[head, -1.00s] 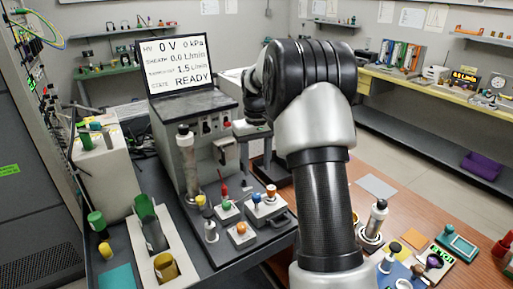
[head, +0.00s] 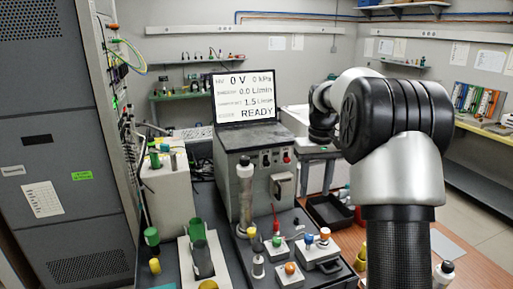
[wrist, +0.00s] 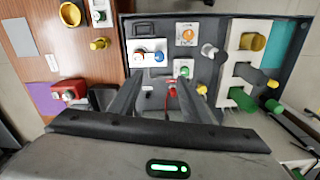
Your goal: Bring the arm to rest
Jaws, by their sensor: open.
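My gripper (wrist: 156,86) shows in the wrist view with its two dark fingers apart and nothing between them. It hangs over the dark bench of the classifier, near a small red-topped part (wrist: 172,90). In the head view my arm (head: 395,150) rises at the right and bends over toward the left. I cannot make out the fingers in the head view. The classifier (head: 250,180) stands left of the arm, with a screen (head: 246,97) that reads 0 V, 0 kPa, 0.0 L/min, 1.5 L/min and READY.
A white rack (head: 184,262) with green and yellow cups stands at the lower left. Knobbed boxes (head: 318,250) sit on the bench. A black tray (head: 330,211) lies behind them. A grey cabinet (head: 60,150) closes off the left side. A wooden table (head: 475,265) is at the right.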

